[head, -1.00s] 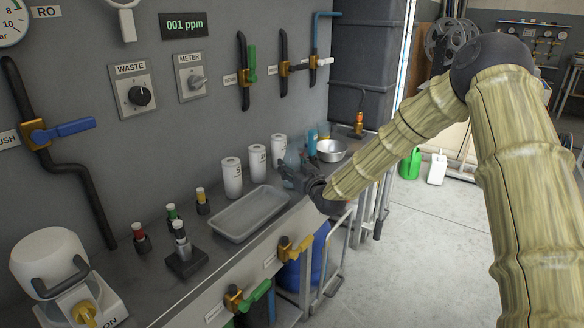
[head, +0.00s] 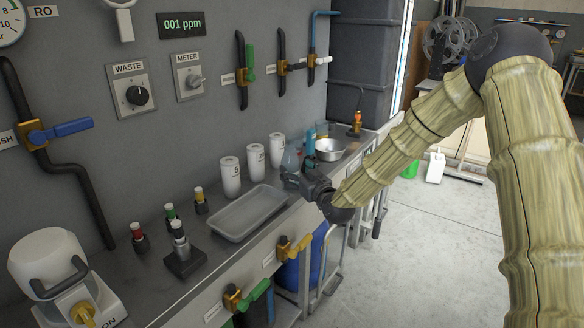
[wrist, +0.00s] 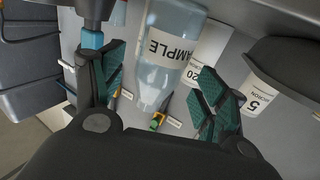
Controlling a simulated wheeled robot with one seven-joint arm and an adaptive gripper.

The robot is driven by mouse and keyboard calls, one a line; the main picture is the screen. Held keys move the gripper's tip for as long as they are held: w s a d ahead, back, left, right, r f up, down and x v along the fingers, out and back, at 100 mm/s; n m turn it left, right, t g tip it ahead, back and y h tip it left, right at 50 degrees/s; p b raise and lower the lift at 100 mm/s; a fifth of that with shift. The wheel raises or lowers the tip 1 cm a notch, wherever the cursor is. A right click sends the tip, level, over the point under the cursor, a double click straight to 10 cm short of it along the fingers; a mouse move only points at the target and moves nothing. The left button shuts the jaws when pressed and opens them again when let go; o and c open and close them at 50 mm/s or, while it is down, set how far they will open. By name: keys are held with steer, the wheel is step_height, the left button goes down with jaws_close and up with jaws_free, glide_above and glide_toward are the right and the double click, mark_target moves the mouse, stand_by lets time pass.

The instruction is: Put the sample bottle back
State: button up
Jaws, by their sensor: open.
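The sample bottle (wrist: 165,55) is clear and bluish with a white label reading SAMPLE. In the wrist view it lies between the two teal-padded fingers of my gripper (wrist: 160,100), with gaps at both sides. In the head view the bottle (head: 291,158) is mostly hidden behind my gripper (head: 303,178), which is over the far part of the bench. My gripper is open. Whether the bottle touches anything but the bench cannot be told.
White numbered canisters (head: 231,177) stand along the wall, left of the gripper. A grey tray (head: 248,213) lies in front of them. A metal bowl (head: 329,150) stands just beyond the gripper. Small capped vials (head: 171,217) and a dark stand (head: 184,259) are nearer on the bench.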

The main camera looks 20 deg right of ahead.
steer(key=s+d, duration=0.1)
steer(key=s, duration=0.6)
steer(key=shift+s+d, duration=0.2)
